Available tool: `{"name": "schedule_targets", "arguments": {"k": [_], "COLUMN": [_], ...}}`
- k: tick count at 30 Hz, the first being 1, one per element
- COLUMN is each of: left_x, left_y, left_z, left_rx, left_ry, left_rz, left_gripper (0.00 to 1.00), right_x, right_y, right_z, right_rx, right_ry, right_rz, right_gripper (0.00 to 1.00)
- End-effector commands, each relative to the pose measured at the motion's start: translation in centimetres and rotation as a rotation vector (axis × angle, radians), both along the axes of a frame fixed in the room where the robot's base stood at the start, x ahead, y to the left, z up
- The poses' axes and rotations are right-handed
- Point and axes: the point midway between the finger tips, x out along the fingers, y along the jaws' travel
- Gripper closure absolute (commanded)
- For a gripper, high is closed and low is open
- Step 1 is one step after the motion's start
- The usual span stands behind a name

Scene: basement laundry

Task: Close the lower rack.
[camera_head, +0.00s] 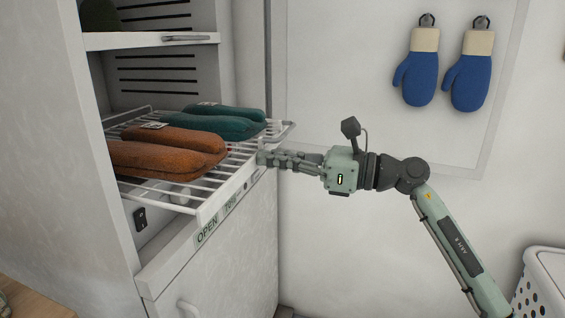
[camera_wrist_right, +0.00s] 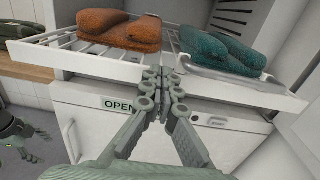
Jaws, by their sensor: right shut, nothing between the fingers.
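The lower rack (camera_head: 208,208) is a white wire shelf pulled out of the open white cabinet. Orange mittens (camera_head: 165,152) and teal mittens (camera_head: 215,124) lie on it; they also show in the right wrist view, orange (camera_wrist_right: 118,28) and teal (camera_wrist_right: 222,52). My right gripper (camera_head: 262,158) is shut and empty, with its fingertips at the rack's front edge. In the right wrist view the gripper (camera_wrist_right: 158,75) overlaps the front rail of the rack (camera_wrist_right: 215,88); whether it touches cannot be told. My left gripper is not in the head view.
An upper shelf (camera_head: 150,40) sits above the rack. A panel labelled OPEN (camera_head: 207,229) and a lower door with a handle (camera_head: 188,308) are below it. Blue mittens (camera_head: 418,78) hang on the wall. A white basket (camera_head: 540,285) stands at the lower right.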

Motion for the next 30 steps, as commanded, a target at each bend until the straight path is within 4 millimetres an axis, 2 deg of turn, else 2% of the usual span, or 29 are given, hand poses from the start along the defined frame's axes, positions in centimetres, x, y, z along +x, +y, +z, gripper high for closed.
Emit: {"name": "schedule_targets", "arguments": {"k": [6,12,18,24,30], "left_x": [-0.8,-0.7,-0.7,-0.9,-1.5], "left_y": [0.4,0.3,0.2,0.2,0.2], "left_z": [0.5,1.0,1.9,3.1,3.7], "left_rx": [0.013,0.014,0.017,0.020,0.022], "left_ry": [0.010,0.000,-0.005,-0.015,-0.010], "left_rz": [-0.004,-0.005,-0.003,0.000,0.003], "left_gripper": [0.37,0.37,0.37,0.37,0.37], "right_x": [1.5,3.2,4.6,5.5,5.9], "right_y": [4.9,10.0,14.2,16.9,18.1], "right_z": [0.1,0.0,0.0,-0.1,-0.1], "right_rx": [0.000,0.000,0.000,-0.001,-0.001], "right_ry": [-0.001,0.000,-0.001,0.000,0.001], "right_rz": [0.004,0.003,0.001,0.001,0.000], "right_gripper": [1.00,1.00,1.00,1.00,1.00]}}
